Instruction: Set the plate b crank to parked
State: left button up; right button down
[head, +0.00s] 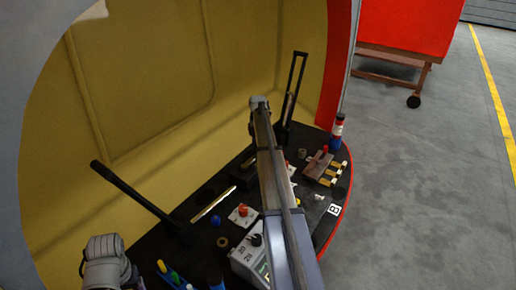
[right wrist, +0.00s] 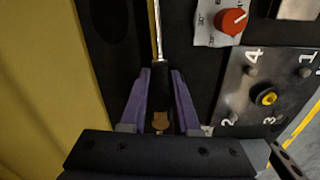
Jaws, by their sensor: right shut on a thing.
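In the right wrist view, my right gripper (right wrist: 160,95) has its purple fingers shut on a black-handled metal rod (right wrist: 157,72). The rod's thin shaft runs away toward the top of the picture. My right arm hides the console's middle and the right fingers. My left gripper's fingers are not visible.
The black console (head: 205,240) holds a long black lever (head: 130,190), a tall black frame (head: 298,75), a red knob (head: 242,210) on a white base and a brown block (head: 318,165). A yellow wall (head: 140,90) stands close behind. Open floor lies right.

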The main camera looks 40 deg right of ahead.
jog(key=shift+w+a, duration=0.15)
jog(key=c, duration=0.6)
grip_release()
jog(key=shift+c, duration=0.2)
jog(key=shift+r, duration=0.1)
notch_tip(320, 180, up, 8)
jog(key=p, duration=0.7)
jog(key=shift+p, duration=0.4)
jog(key=shift+f, duration=0.2)
jog(key=shift+a, duration=0.1)
